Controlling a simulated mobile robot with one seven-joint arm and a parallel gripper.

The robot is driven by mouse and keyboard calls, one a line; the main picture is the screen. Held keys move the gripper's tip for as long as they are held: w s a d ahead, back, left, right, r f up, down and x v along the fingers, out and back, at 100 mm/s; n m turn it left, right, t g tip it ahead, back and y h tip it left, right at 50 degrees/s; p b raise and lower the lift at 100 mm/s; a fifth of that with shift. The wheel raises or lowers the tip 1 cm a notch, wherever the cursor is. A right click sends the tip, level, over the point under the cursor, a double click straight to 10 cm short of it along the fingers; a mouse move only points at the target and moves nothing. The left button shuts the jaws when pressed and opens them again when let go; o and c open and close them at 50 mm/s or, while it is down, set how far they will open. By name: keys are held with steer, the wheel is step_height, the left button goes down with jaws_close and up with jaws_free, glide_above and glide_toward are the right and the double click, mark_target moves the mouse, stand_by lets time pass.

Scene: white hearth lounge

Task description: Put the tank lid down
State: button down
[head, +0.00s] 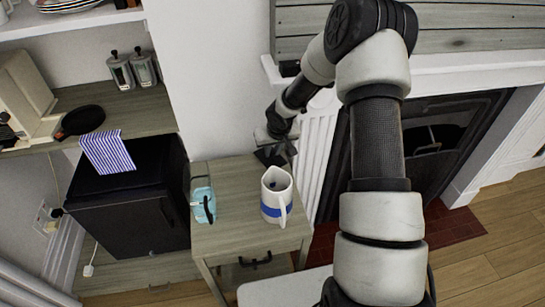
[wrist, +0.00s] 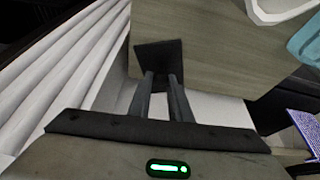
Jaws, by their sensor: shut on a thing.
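My gripper (wrist: 163,82) is shut on a dark, flat, square piece, which I take to be the tank lid (wrist: 158,56). In the wrist view the lid sits at the fingertips, over the edge of the small wooden table (wrist: 205,45). In the head view my gripper (head: 274,150) is at the table's back right corner, beside the white fluted fireplace column. There the dark lid and dark fingers are hard to tell apart. I cannot tell whether the lid touches the tabletop.
A white jug with a blue band (head: 276,196) stands on the table's right side. A light-blue container with a black handle (head: 203,204) is at its left edge. The tabletop between and behind them is bare. A black cabinet (head: 130,205) with a striped cloth (head: 107,152) stands left.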

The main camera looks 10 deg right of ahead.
mark_target(273, 155)
steer(key=shift+f+b, duration=0.3)
steer(key=shift+f, duration=1.4)
steer(key=shift+f, duration=0.15)
steer(key=shift+f+b, duration=0.1)
steer(key=shift+b, duration=0.2)
steer(key=c, duration=1.6)
jaws_free()
steer(key=shift+c, duration=0.2)
